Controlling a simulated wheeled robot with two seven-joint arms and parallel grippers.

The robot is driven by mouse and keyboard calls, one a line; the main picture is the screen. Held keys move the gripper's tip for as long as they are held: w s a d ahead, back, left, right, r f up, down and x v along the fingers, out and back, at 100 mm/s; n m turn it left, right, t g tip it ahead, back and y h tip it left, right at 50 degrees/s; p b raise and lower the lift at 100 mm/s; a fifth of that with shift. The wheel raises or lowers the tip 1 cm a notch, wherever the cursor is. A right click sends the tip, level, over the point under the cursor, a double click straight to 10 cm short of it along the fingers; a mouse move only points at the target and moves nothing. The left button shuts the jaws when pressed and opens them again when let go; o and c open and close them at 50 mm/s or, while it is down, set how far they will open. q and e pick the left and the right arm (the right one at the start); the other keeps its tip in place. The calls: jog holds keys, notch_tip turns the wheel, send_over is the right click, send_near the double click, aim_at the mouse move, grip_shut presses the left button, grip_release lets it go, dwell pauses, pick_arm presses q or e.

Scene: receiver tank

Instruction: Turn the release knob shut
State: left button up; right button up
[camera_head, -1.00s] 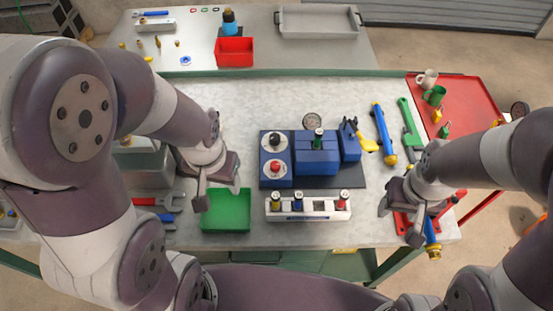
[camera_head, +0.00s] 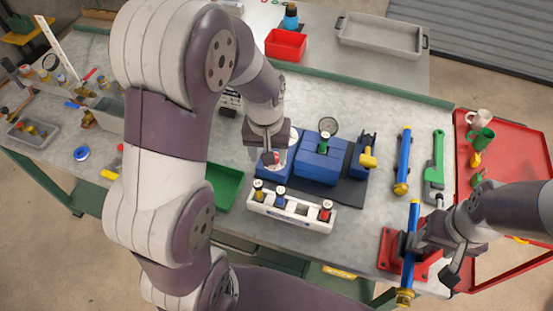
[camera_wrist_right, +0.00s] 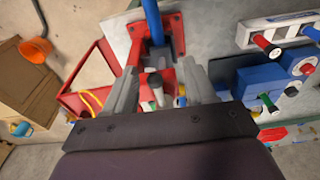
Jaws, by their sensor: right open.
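A blue panel block (camera_head: 262,172) on the bench carries white dials; in the head view my left gripper (camera_head: 270,154) is over it, beside a small red knob (camera_head: 276,158). Whether its fingers touch the knob, and whether they are open, I cannot tell. The left gripper hides much of the panel, and I see no black knob in the head view. The right wrist view shows a red knob (camera_wrist_right: 306,69) on a white dial. I cannot tell which knob is the release knob. My right gripper (camera_head: 430,258) is open beside the red stand (camera_head: 392,247) with its blue bar (camera_head: 411,235).
A blue block (camera_head: 318,165) with a green-capped knob stands right of the panel. A white rack (camera_head: 290,213) with coloured knobs lies in front. A green tray (camera_head: 226,188), blue bar tool (camera_head: 403,160) and green wrench (camera_head: 434,165) lie nearby. A red cart (camera_head: 500,240) is at right.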

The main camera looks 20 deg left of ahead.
jog(key=shift+d+f+b, duration=0.35)
jog(key=shift+f+b, duration=0.2)
jog(key=shift+f, duration=0.3)
jog(key=shift+w+a+f, duration=0.1)
jog(key=shift+a+f, duration=0.05)
pick_arm(q)
jog(key=w+a+f+n+g, duration=0.1)
jog(key=w+a+n, duration=0.1)
jog(key=w+n, duration=0.7)
jog(key=f, duration=1.1)
jog(key=shift+w+a+f+b, duration=0.2)
jog(key=shift+w+a+b, duration=0.1)
jog(key=shift+w, duration=0.1)
pick_arm(e)
jog(key=shift+f, duration=0.15)
pick_arm(q)
jog(key=shift+f, duration=0.6)
jog(key=c, duration=1.1)
